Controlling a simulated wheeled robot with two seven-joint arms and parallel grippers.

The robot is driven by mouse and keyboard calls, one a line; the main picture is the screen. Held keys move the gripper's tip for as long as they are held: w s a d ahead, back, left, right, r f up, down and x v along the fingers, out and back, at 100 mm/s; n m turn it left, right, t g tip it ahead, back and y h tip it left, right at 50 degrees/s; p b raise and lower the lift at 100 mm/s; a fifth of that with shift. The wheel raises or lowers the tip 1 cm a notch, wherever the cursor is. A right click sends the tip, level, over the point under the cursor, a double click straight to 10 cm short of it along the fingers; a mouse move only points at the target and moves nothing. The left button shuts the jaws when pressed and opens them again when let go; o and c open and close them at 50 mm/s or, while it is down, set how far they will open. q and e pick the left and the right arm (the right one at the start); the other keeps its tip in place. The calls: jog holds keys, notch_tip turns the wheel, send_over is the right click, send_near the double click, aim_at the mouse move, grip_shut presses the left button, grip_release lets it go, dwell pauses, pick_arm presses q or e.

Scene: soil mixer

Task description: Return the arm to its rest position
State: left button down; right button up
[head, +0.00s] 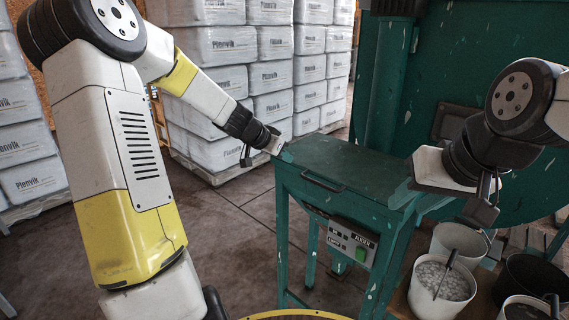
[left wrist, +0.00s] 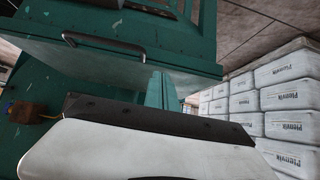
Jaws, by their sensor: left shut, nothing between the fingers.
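My left arm comes in from the left in the head view, reaching out past the near pallet of bags. Its gripper (head: 280,149) is shut and empty, at the left edge of the green machine's flat lid (head: 345,163). I cannot tell whether it touches. The lid lies flat, with a handle (head: 323,182) on its front side; the handle also shows in the left wrist view (left wrist: 105,42). My right gripper (head: 484,204) hangs at the right above the buckets; its jaws are too unclear to judge.
A control panel (head: 352,240) is on the machine's front. A bucket of pale grains (head: 441,285) and other buckets stand at lower right. Stacked white bags (head: 285,75) fill the back, with more (head: 28,130) at far left. The floor between is clear.

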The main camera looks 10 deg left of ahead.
pick_arm(q)
jog(key=s+r+n+g+y, duration=0.1)
jog(key=s+r+n, duration=0.2)
jog(key=s, duration=1.3)
jog(key=s+a+r+n+y, duration=0.1)
jog(key=s+r, duration=0.5)
jog(key=s, duration=1)
jog(key=shift+s+r+n+g+y, duration=0.4)
jog(key=shift+n+y, duration=0.2)
jog(key=shift+n, duration=0.5)
pick_arm(e)
jog(key=shift+c, duration=0.3)
